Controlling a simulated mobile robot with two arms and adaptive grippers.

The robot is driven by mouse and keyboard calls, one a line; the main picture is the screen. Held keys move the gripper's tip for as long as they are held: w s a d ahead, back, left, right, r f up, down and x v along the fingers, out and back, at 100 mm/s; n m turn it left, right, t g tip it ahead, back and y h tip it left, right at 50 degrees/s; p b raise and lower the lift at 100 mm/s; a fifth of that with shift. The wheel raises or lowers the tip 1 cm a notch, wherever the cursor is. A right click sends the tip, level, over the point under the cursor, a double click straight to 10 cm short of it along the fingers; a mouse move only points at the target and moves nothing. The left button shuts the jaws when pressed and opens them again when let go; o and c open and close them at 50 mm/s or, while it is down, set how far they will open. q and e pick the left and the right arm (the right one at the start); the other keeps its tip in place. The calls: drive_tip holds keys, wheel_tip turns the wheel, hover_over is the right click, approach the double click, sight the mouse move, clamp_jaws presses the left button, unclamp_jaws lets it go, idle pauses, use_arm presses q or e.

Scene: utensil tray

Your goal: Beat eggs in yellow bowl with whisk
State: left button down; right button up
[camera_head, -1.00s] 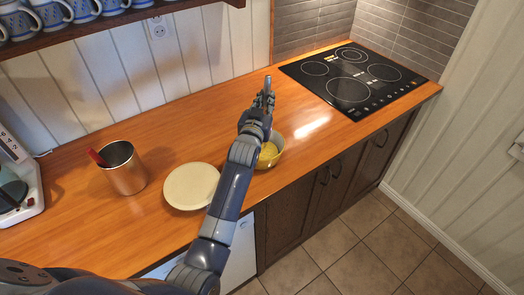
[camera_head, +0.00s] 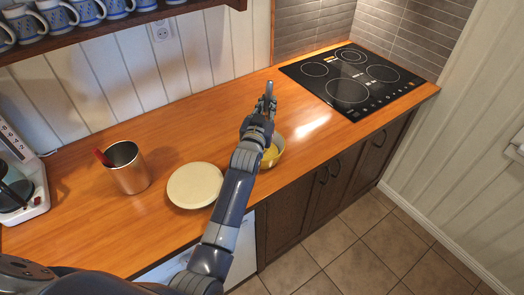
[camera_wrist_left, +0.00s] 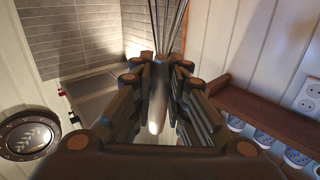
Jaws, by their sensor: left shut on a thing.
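The yellow bowl (camera_head: 280,157) stands on the wooden counter near its front edge, with yellow contents inside. My left forearm and wrist cover its left part in the head view. My left gripper (camera_head: 267,102) is beyond the bowl in the picture, above the counter. In the left wrist view, the gripper (camera_wrist_left: 158,100) is shut on the whisk (camera_wrist_left: 158,85), its handle between the fingers and its wires at the top of the picture. In the head view I cannot make out the whisk clearly. My right gripper is not in view.
A cream plate (camera_head: 194,185) lies left of the bowl. A metal canister (camera_head: 129,170) with a red-handled utensil stands farther left. A coffee maker (camera_head: 22,185) is at the left edge. The black cooktop (camera_head: 352,82) is at right. The counter behind the bowl is clear.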

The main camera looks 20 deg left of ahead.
sight(268, 84)
use_arm(q)
drive_tip(key=shift+w+f, duration=0.15)
drive_tip(key=shift+a, duration=0.1)
wheel_tip(268, 84, up, 2)
drive_tip(key=shift+r+p, duration=0.1)
drive_tip(key=shift+p, duration=0.8)
wheel_tip(268, 84, up, 3)
drive_tip(key=p, duration=0.3)
drive_tip(key=shift+r+p, duration=0.75)
drive_tip(key=shift+r, duration=0.45)
drive_tip(key=shift+f, duration=0.1)
